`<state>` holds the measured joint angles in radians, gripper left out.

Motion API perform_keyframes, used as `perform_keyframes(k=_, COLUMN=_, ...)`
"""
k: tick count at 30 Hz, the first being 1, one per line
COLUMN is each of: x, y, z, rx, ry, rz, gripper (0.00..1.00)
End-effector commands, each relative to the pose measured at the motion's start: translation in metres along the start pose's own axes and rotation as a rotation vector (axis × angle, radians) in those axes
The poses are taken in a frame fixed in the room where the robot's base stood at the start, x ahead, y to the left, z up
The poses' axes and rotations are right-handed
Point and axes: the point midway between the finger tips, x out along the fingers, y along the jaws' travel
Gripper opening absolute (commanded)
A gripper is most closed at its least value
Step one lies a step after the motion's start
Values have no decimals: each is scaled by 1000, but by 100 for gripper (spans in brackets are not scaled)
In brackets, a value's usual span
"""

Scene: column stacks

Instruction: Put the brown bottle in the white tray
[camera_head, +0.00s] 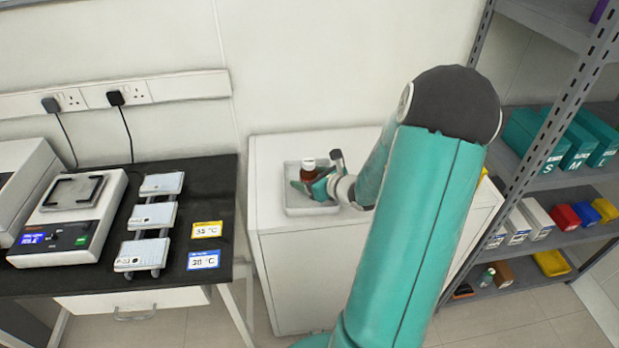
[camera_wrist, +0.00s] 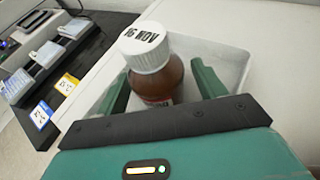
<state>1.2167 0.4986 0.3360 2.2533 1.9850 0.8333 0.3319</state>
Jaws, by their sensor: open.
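The brown bottle (camera_head: 308,173) with a white cap stands upright in the white tray (camera_head: 291,208) on the white cabinet. In the wrist view the brown bottle (camera_wrist: 160,82) has "16 NOV" on its cap and stands within the white tray (camera_wrist: 232,62). My gripper (camera_head: 316,186) is at the bottle, low over the tray. In the wrist view its green fingers (camera_wrist: 160,85) are open, one on each side of the bottle, with a gap visible on the right. The bottle's lower part is hidden behind my gripper.
The white cabinet (camera_head: 290,270) has bare top around the tray. A black bench (camera_head: 190,270) at left holds a scale (camera_head: 72,220), several small white units and two temperature labels. A grey metal shelf (camera_head: 540,185) with boxes stands at right.

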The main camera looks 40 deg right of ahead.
Motion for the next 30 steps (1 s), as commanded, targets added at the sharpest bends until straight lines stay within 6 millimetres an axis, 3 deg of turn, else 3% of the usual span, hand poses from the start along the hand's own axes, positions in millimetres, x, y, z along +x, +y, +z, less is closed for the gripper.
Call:
perform_keyframes(k=5, x=-13, y=-2, z=3, rx=-1, ry=1, rz=-4, gripper=69)
perform_keyframes(k=19, x=-106, y=-1, z=3, rx=-2, ry=0, rz=-3, gripper=69)
perform_keyframes(k=24, x=-120, y=0, z=3, rx=-1, ry=0, rz=-1, gripper=69)
perform_keyframes(k=30, x=-120, y=4, z=5, rx=-17, ry=3, rz=12, gripper=69)
